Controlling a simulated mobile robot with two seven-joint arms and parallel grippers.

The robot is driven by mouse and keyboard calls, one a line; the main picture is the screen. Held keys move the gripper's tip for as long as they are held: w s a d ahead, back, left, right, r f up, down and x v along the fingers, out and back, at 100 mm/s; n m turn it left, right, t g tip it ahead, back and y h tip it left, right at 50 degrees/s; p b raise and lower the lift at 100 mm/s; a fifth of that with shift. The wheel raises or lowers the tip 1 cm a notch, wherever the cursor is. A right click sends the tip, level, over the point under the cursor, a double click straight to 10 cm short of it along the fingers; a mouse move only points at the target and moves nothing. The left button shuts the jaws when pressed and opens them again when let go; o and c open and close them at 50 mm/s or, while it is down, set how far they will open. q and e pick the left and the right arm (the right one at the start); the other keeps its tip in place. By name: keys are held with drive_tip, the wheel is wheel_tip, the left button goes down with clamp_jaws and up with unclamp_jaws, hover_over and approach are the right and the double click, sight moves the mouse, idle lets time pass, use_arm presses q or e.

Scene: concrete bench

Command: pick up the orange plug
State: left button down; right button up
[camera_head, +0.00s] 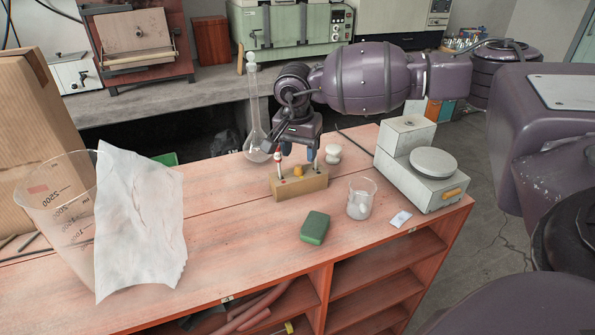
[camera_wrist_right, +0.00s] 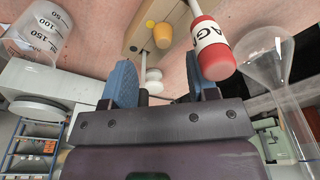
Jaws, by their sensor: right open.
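The orange plug (camera_head: 298,170) is a small stub at the wooden block (camera_head: 302,187) on the bench. In the right wrist view the orange plug (camera_wrist_right: 162,36) shows as a rounded stub at the pale wooden block (camera_wrist_right: 137,40), beyond the fingertips. My right gripper (camera_head: 296,153) is over the block, pointing down, with its jaws apart. In the right wrist view its blue finger pads (camera_wrist_right: 162,80) flank an empty gap, and the plug lies ahead of that gap, apart from both pads. My left gripper is not in view.
A red and white labelled tube (camera_wrist_right: 212,48) stands close beside the right-hand finger. A glass flask (camera_head: 257,140) is behind left, a beaker (camera_head: 361,200) and a balance (camera_head: 425,185) to the right. A green sponge (camera_head: 314,228) lies in front.

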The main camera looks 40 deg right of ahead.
sight(299, 166)
drive_tip(key=shift+a+f, duration=0.1)
drive_tip(key=shift+f, duration=0.3)
drive_tip(key=f, duration=0.4)
drive_tip(key=shift+w+d+b, duration=0.2)
drive_tip(key=shift+w+b, duration=0.1)
drive_tip(key=shift+c, duration=0.5)
clamp_jaws()
